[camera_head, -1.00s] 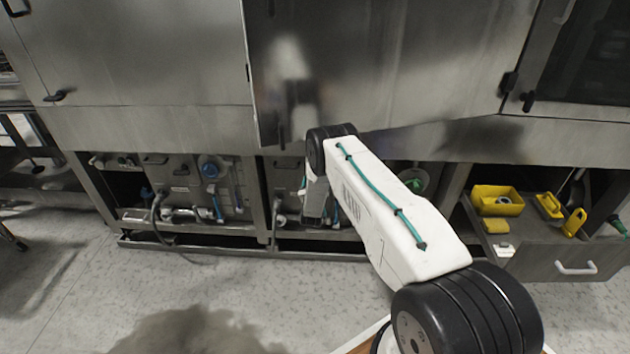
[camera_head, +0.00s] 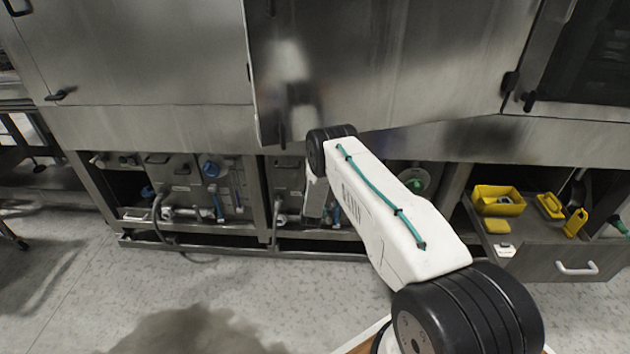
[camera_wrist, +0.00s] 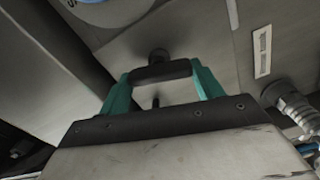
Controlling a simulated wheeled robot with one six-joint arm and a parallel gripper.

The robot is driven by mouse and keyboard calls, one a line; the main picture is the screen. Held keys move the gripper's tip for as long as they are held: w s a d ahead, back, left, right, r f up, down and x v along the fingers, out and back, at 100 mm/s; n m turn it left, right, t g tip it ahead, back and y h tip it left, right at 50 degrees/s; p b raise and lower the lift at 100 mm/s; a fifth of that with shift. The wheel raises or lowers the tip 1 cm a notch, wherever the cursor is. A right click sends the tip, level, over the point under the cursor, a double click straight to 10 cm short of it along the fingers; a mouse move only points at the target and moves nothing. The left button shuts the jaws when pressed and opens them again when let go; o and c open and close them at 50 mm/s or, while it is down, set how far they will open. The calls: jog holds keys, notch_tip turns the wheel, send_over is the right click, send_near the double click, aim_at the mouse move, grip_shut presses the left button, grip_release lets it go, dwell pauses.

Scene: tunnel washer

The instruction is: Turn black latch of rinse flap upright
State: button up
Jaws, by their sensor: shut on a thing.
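In the wrist view, my gripper (camera_wrist: 161,74) has its two green fingers at the two ends of a short black latch (camera_wrist: 163,70) and is shut on it. The latch lies nearly level across the picture, in front of a round black mount on a grey metal flap (camera_wrist: 205,52). In the head view, my arm covers the latch and my fingers; the low grey panel (camera_head: 287,178) shows just left of the arm. I cannot tell the latch's angle to the floor from these views.
In the wrist view, a ribbed metal hose fitting (camera_wrist: 293,106) is at the right. In the head view, a neighbouring low panel (camera_head: 180,175) carries valves and hoses. A yellow bin (camera_head: 498,205) stands right of my arm. The floor in front is clear.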

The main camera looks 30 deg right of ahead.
jog(key=shift+f+n, duration=0.15)
jog(key=shift+n, duration=1.35)
jog(key=o, duration=1)
jog(key=v, duration=0.8)
jog(key=shift+w, duration=0.1)
